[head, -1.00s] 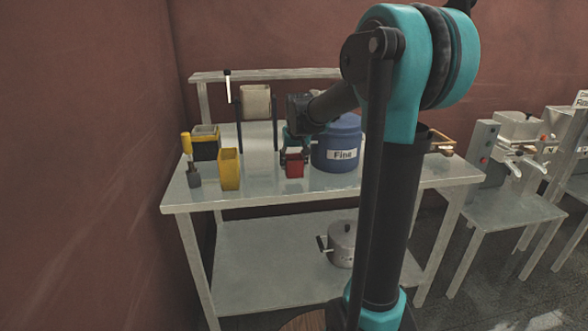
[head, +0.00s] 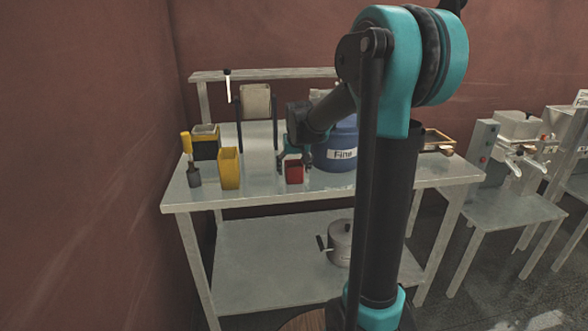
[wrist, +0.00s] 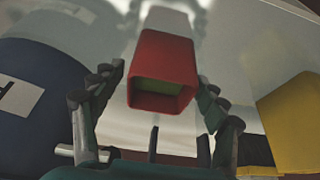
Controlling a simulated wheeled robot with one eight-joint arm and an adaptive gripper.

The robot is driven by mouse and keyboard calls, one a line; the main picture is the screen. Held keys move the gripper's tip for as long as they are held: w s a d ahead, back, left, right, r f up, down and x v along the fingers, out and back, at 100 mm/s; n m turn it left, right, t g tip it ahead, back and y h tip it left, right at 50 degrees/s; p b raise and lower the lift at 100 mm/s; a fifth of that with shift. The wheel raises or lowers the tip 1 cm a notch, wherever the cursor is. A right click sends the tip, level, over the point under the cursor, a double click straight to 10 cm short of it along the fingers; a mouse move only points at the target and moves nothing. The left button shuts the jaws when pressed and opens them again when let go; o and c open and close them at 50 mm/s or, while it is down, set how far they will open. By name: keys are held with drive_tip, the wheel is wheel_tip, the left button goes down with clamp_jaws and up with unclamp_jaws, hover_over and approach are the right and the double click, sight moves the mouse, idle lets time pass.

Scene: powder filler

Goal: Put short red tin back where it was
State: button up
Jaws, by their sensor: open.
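The short red tin (head: 294,174) stands upright near the front edge of the table, between the yellow tin and the blue tub. In the wrist view the red tin (wrist: 162,58) shows its open top, with a greenish-yellow inside. My gripper (head: 294,157) is just behind and above the tin in the head view. In the wrist view my gripper (wrist: 161,78) is open, with one finger on each side of the tin. A small gap shows at the left finger; whether the right finger touches it I cannot tell.
A blue tub labelled "Fine" (head: 342,154) stands close to the right of my gripper.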

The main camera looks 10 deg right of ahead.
drive_tip(key=shift+r, duration=0.1)
drive_tip(key=v, duration=1.2)
drive_tip(key=s+d+f, duration=0.2)
drive_tip(key=s+f, duration=0.9)
drive_tip(key=s, duration=0.2)
drive_tip(key=s+d+f, duration=0.2)
drive_tip(key=s+f, duration=1)
drive_tip(key=s, duration=0.1)
drive_tip(key=shift+f, duration=0.3)
